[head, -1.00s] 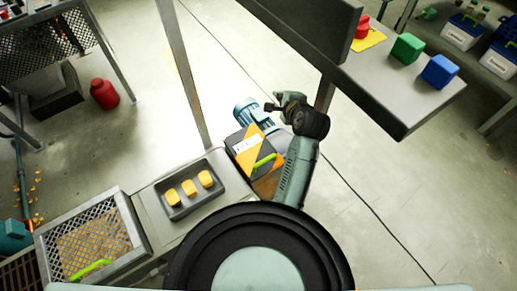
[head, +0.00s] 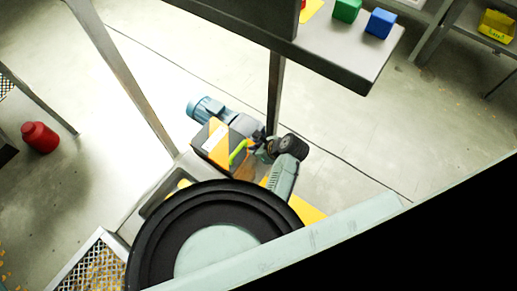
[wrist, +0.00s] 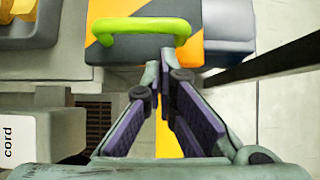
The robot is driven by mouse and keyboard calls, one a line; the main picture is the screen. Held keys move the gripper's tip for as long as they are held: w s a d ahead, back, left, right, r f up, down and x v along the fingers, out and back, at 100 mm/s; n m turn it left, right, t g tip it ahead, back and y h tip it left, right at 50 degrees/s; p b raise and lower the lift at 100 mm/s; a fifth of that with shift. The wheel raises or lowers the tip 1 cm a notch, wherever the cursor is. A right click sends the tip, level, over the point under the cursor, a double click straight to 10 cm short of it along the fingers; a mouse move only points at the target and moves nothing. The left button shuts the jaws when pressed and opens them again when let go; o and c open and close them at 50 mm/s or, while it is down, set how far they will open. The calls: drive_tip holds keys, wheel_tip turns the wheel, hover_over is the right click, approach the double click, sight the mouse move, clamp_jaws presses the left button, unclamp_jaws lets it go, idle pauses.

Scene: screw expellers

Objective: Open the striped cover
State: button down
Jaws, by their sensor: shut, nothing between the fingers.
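The striped cover (head: 218,147) is dark with orange stripes and a white label. It sits at the end of the machine beside a blue motor. Its bright green bar handle (head: 237,152) also shows at the top of the wrist view (wrist: 140,27), spanning the cover's near edge. My gripper (head: 262,148) is just right of the handle in the head view. In the wrist view my gripper (wrist: 166,66) has its purple-padded fingers shut and empty, tips just below the handle's right end. I cannot tell whether they touch it. The cover looks closed.
A blue motor (head: 207,108) lies behind the cover. A grey post (head: 275,95) rises close behind my gripper, under a shelf holding green and blue blocks. A grey tray (wrist: 45,35) with yellow pieces is left of the cover. A red canister (head: 40,137) stands on the floor.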

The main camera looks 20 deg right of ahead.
drive_tip(key=shift+x, duration=1.9)
drive_tip(key=shift+w+r, duration=0.1)
drive_tip(key=shift+r, duration=0.05)
